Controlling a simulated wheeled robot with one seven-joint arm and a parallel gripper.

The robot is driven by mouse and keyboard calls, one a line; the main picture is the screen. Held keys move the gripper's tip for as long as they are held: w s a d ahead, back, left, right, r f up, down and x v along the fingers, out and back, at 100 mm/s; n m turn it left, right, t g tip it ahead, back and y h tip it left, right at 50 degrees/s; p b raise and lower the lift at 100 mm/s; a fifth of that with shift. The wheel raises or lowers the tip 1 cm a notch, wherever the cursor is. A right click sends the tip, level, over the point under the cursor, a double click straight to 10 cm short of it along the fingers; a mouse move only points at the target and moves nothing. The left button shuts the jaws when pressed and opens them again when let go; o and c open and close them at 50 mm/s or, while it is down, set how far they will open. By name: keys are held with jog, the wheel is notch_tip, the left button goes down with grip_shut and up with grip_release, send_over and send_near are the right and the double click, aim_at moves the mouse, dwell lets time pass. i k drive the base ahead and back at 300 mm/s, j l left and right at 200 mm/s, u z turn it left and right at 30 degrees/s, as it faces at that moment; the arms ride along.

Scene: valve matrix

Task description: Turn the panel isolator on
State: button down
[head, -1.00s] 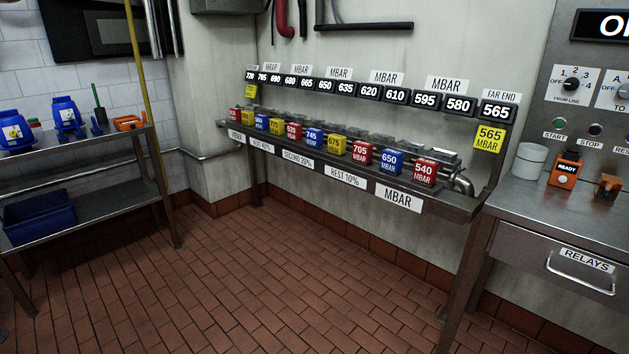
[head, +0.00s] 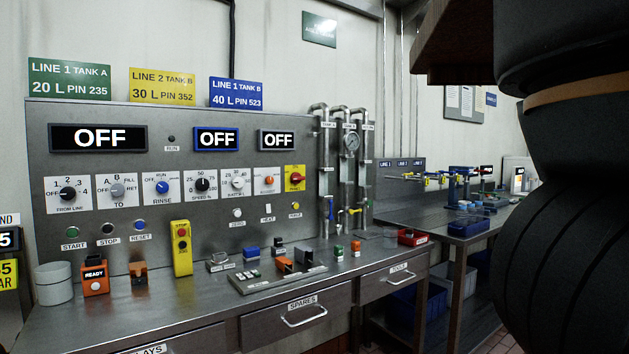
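The control panel (head: 120,165) stands upright behind a steel bench. A red rotary knob on a yellow plate, which looks like the panel isolator (head: 296,178), sits at the right end of the panel's row of knobs. Its lettering is too small to read. The panel's three displays, one at left (head: 98,138), one in the middle (head: 217,139) and one at right (head: 277,140), all read OFF. Dark links of my arm fill the right side of the head view. My gripper's fingers do not show.
The steel bench (head: 200,290) carries a yellow pendant (head: 181,248), an orange READY box (head: 95,281), a white canister (head: 54,284) and small blocks. Vertical pipes with a gauge (head: 351,141) stand right of the panel. Another workbench (head: 440,228) lies further right.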

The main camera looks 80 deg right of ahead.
aim_at(296, 178)
jog(key=z, duration=1.95)
jog(key=i+j, duration=0.05)
